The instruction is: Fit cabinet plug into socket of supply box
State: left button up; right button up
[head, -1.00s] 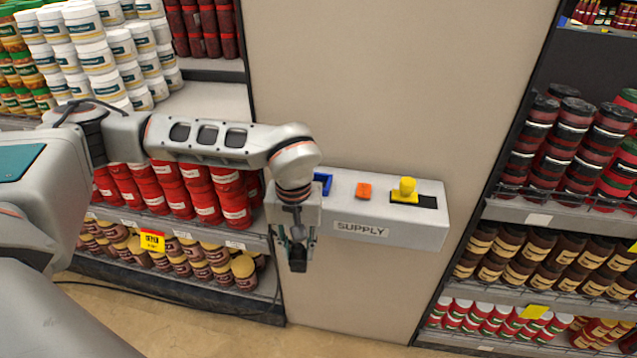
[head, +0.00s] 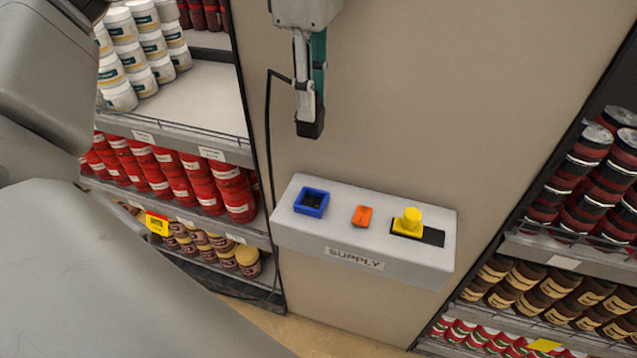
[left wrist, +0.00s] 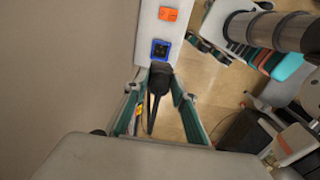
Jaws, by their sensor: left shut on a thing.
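My left gripper (head: 309,100) is at the top middle of the head view, pointing down, above and behind the left end of the supply box (head: 305,238). It is shut on the black cabinet plug (head: 310,129), whose cable hangs in a loop to the left. The plug also shows between the fingers in the left wrist view (left wrist: 160,77). The blue-rimmed socket (head: 312,203) is on the box's top at the left, empty and clear of the plug; the left wrist view shows it just beyond the plug (left wrist: 160,49). My right gripper is not in view.
A beige wall panel (head: 420,80) stands behind. Shelves of jars (head: 170,180) flank it on both sides. The space above the box is free.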

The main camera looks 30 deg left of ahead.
aim_at(311, 128)
pick_arm(q)
notch_tip(311, 128, down, 18)
jog(key=shift+s+r, duration=0.1)
dwell(0.4)
jog(key=shift+b, duration=0.3)
jog(key=o, duration=1.2)
jog(key=shift+f, duration=0.2)
jog(key=shift+c, duration=0.2)
jog(key=shift+r, duration=0.15)
notch_tip(311, 128, up, 12)
jog(key=shift+r, duration=0.1)
